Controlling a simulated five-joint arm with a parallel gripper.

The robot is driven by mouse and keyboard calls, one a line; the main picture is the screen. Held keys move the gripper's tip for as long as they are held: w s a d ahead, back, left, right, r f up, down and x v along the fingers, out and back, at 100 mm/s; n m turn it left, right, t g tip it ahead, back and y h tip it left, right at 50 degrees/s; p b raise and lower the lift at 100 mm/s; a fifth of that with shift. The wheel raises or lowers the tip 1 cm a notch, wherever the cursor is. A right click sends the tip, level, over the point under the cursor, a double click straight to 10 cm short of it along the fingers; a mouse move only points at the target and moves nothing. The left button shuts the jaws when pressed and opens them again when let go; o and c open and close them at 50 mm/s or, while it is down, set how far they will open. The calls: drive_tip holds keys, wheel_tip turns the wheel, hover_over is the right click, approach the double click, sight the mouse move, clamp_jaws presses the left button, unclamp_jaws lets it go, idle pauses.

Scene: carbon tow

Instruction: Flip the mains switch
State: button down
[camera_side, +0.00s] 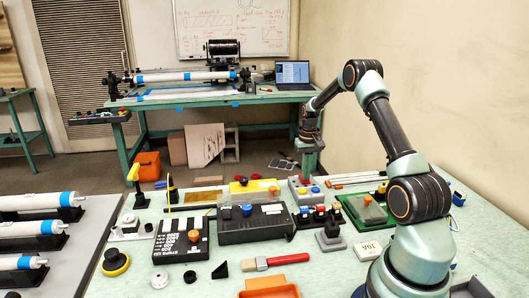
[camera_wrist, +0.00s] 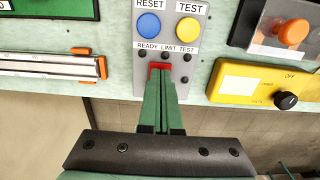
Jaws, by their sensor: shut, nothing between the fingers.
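A grey control panel (camera_wrist: 187,12) is at the top middle of the wrist view, with a blue RESET button (camera_wrist: 149,27), a yellow TEST button (camera_wrist: 188,29) and a READY LIMIT TEST row. A red part (camera_wrist: 158,67), which may be the mains switch, shows at my fingertips just below this row; its lower part is hidden. My green gripper (camera_wrist: 160,82) is shut, with nothing seen between its fingers. Its tips overlap the red part; I cannot tell if they touch. In the side view my gripper (camera_side: 306,172) points down at the far edge of the bench, over the panel (camera_side: 299,195).
In the wrist view a yellow box (camera_wrist: 235,83) with a black OFF knob (camera_wrist: 288,100) is right of the panel. An orange knob (camera_wrist: 293,31) stands above it. A silver rail (camera_wrist: 45,65) with orange ends lies left. Several other devices crowd the bench.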

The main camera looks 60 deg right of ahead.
wheel_tip(320, 180, up, 7)
drive_tip(key=shift+f, duration=0.15)
idle(0.6)
drive_tip(key=a+r+n+t+h, duration=0.1)
drive_tip(key=a+r+n, duration=0.1)
drive_tip(key=a+r, duration=0.6)
drive_tip(key=a+r+n+t, duration=0.2)
drive_tip(key=a+r, duration=0.3)
drive_tip(key=a, duration=0.6)
drive_tip(key=s+a+n+t, duration=0.1)
drive_tip(key=s+a, duration=0.3)
drive_tip(key=a, duration=0.4)
drive_tip(key=s+a+n+t+y, duration=0.1)
drive_tip(key=s+a+n, duration=0.3)
drive_tip(key=a, duration=0.3)
drive_tip(key=shift+s+a+r+t, duration=0.3)
drive_tip(key=shift+s+a, duration=0.1)
drive_tip(key=shift+s, duration=0.15)
